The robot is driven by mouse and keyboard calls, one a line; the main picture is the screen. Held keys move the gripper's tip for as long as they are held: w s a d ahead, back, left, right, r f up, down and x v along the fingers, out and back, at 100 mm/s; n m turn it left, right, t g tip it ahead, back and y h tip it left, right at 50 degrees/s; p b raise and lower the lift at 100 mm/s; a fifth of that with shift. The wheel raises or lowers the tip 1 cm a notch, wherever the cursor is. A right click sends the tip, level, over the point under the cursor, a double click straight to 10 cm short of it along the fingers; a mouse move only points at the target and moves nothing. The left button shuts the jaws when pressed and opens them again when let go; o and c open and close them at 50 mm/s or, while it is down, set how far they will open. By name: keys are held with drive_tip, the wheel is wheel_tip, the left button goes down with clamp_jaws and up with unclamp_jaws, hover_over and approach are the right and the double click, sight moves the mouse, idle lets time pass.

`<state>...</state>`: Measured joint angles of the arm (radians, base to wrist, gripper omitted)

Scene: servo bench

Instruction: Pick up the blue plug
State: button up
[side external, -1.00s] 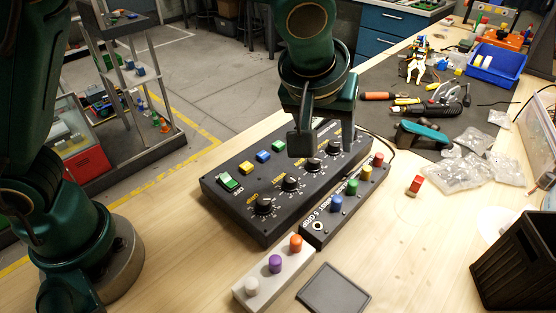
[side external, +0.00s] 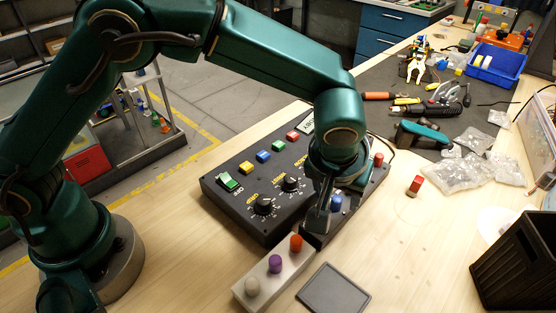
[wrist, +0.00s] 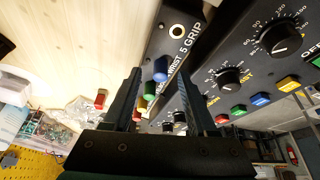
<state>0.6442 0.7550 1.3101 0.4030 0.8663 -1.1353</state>
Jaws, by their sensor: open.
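The blue plug (side external: 336,203) stands upright in the narrow black strip beside the control box. It also shows in the wrist view (wrist: 160,70), between and just beyond my open fingers. My gripper (side external: 322,215) is low over the strip, its visible finger just left of the blue plug. In the wrist view, my gripper (wrist: 160,90) is open with nothing clamped in it. My gripper hides these two in the side view.
The black control box (side external: 225,200) with knobs and coloured buttons adjoins the strip. A pale block (side external: 262,284) holds white, purple and orange plugs. A dark square pad (side external: 333,290) and black bin (side external: 515,265) are nearer.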

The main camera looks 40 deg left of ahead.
clamp_jaws()
drive_tip(key=shift+r, duration=0.15)
wheel_tip(320, 180, up, 4)
drive_tip(key=shift+f, duration=0.2)
drive_tip(key=a+r, duration=0.7)
drive_tip(key=a, duration=0.4)
drive_tip(key=n, duration=0.1)
approach(336, 201)
drive_tip(key=s+f, duration=0.1)
drive_tip(key=f, duration=0.1)
drive_tip(key=shift+s+a+f, duration=0.1)
drive_tip(key=shift+a+f, duration=0.15)
drive_tip(key=shift+f, duration=0.7)
drive_tip(key=shift+s+a+f, duration=0.1)
drive_tip(key=shift+a+f, duration=0.15)
drive_tip(key=shift+f, duration=0.75)
